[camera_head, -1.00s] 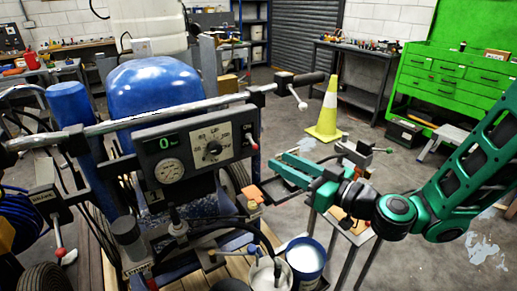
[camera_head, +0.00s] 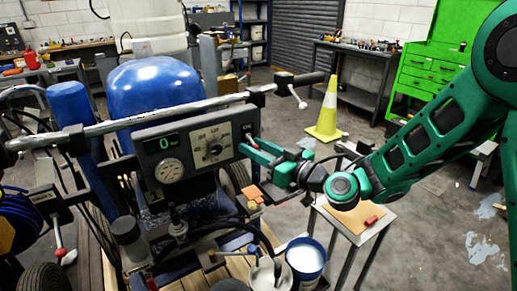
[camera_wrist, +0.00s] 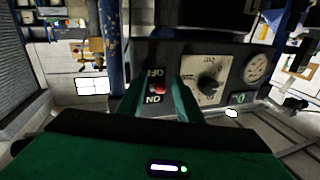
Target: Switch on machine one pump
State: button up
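The blue machine (camera_head: 155,85) stands at the left with a plate marked 1 below its dark control panel (camera_head: 190,150). The panel carries a green 0 display, a gauge and a round dial (camera_head: 213,149). A red-tipped toggle switch (camera_wrist: 159,90) is at the panel's edge, between ON and OFF labels in the wrist view. My gripper (camera_head: 245,147) is at the panel's right edge and hides the switch in the head view. In the wrist view my gripper (camera_wrist: 158,84) is open, with a finger on each side of the switch. Contact and the switch's setting cannot be told.
A handlebar (camera_head: 130,122) runs above the panel. A paint bucket (camera_head: 306,262) and hoses are below. A small side table (camera_head: 352,222) stands under my arm.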

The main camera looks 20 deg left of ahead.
jog(key=shift+c, duration=0.3)
grip_shut()
jog(key=shift+w+d+f, duration=0.1)
jog(key=shift+d, duration=0.15)
jog(key=shift+a+r, duration=0.15)
jog(key=shift+r, duration=0.15)
jog(key=shift+r+m+g+h, duration=0.25)
jog(key=shift+r+g+h, duration=0.25)
jog(key=shift+h, duration=0.4)
jog(key=shift+r+m+g+h, duration=0.25)
jog(key=shift+r+g+h, duration=0.25)
jog(key=shift+h, duration=0.4)
jog(key=shift+r+m+g+h, duration=0.25)
jog(key=shift+r+g+h, duration=0.15)
jog(key=shift+g+h, duration=0.55)
jog(key=shift+r+m+g+h, duration=0.3)
jog(key=shift+g+h, duration=0.25)
jog(key=shift+h, duration=0.7)
